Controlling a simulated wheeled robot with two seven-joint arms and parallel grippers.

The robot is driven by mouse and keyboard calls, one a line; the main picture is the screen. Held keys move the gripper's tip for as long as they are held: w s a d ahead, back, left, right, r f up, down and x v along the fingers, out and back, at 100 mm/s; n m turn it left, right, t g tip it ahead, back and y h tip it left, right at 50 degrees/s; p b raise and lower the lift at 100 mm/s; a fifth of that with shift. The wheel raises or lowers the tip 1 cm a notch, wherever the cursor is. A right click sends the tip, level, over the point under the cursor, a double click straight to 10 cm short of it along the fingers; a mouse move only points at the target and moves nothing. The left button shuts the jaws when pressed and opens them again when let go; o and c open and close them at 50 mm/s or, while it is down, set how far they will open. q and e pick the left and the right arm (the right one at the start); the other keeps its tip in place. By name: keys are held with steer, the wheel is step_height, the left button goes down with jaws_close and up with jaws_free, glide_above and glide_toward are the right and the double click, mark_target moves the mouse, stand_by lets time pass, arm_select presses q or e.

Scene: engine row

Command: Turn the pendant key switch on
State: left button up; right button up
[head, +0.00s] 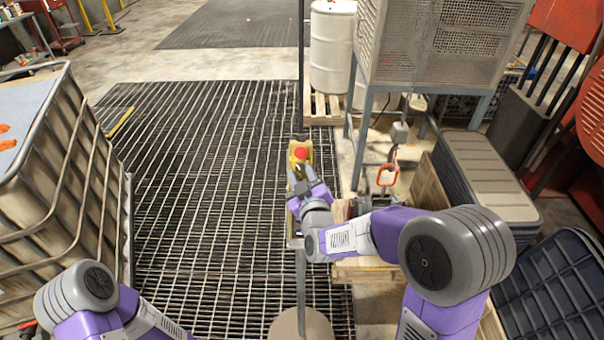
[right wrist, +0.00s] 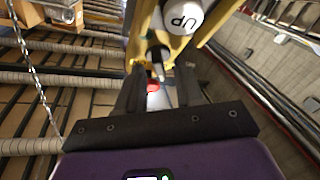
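The yellow pendant (head: 300,147) hangs upright in the middle of the head view, with a red button (head: 300,154) on its face. My right gripper (head: 303,180) is at the pendant's front, just below the red button. In the right wrist view the yellow pendant body (right wrist: 144,32) shows close up, with a white button marked UP (right wrist: 182,17). A dark round switch with a small grey key-like piece (right wrist: 158,70) lies between the tips of my right gripper (right wrist: 161,82). The fingers are apart; I cannot tell whether either touches it. My left gripper is out of view.
A post (head: 300,275) with a round base stands below the pendant. A caged tank (head: 62,190) is at left. A metal cabinet (head: 430,45), a white drum (head: 332,45) and stacked grey panels (head: 490,175) are at right. Floor grating (head: 200,170) left of the pendant is clear.

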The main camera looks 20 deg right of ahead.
steer(key=shift+c, duration=0.3)
jaws_close()
steer(key=shift+f+m+h+b, duration=0.15)
steer(key=shift+m+h+b, duration=0.15)
steer(key=shift+m+b, duration=0.45)
steer(key=m+h+b, duration=0.1)
steer(key=m+b, duration=0.1)
steer(key=m+h+b, duration=0.1)
steer(key=m, duration=0.1)
steer(key=shift+a+f+b, duration=0.1)
steer(key=shift+a+b, duration=0.1)
steer(key=shift+b, duration=0.2)
steer(key=m+h+b, duration=0.2)
steer(key=m+h, duration=0.1)
steer(key=m, duration=0.2)
steer(key=shift+w+a+g, duration=0.1)
steer(key=shift+g, duration=0.2)
steer(key=m+h, duration=0.1)
steer(key=m+g+b, duration=0.1)
steer(key=m, duration=0.1)
steer(key=m+h, duration=0.1)
steer(key=m, duration=0.1)
steer(key=shift+a+r+m+g+h, duration=0.1)
steer(key=shift+r+m+g+h, duration=0.15)
steer(key=shift+g+h, duration=0.05)
steer(key=shift+m, duration=0.3)
